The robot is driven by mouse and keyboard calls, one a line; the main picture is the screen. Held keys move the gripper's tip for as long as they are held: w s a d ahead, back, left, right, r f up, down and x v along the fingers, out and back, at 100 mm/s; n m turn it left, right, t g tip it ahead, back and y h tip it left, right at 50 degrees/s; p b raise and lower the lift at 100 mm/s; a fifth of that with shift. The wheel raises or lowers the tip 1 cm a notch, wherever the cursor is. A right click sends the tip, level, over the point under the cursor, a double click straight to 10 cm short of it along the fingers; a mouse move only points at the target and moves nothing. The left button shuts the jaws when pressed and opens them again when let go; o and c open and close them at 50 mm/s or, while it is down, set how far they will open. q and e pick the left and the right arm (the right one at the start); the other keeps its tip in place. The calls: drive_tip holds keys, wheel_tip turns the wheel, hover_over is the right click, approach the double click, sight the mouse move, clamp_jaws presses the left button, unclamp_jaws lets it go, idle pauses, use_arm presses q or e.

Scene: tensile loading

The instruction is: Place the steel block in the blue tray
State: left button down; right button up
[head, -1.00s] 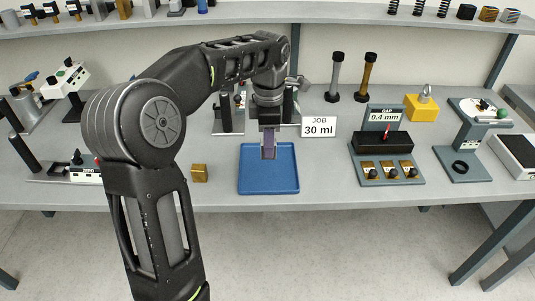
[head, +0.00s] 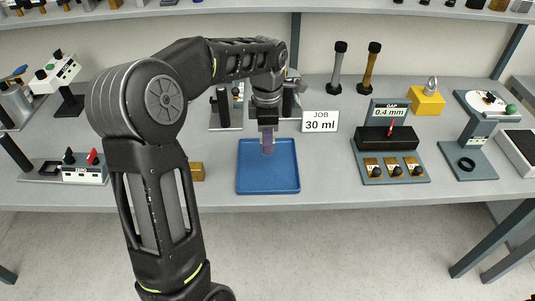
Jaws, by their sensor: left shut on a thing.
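The blue tray (head: 268,180) lies on the bench in the middle of the head view, and its visible floor is bare. My left gripper (head: 267,148) points down over the back part of the tray. It is shut on a small greyish-purple piece, which I take to be the steel block (head: 267,142). The fingers hide most of the block. I cannot tell whether its lower end touches the tray floor. My right gripper is not in view.
A brass block (head: 197,172) sits left of the tray, partly behind my arm. A JOB sign (head: 320,122) stands behind right. The bench's front edge (head: 340,202) runs just before the tray.

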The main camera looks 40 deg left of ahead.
use_arm(q)
drive_tip(key=shift+f, duration=0.65)
drive_tip(key=shift+f+p, duration=0.3)
drive_tip(key=shift+f, duration=1.6)
drive_tip(key=shift+f, duration=0.1)
drive_tip(key=shift+f, duration=0.15)
drive_tip(key=c, duration=1.1)
unclamp_jaws()
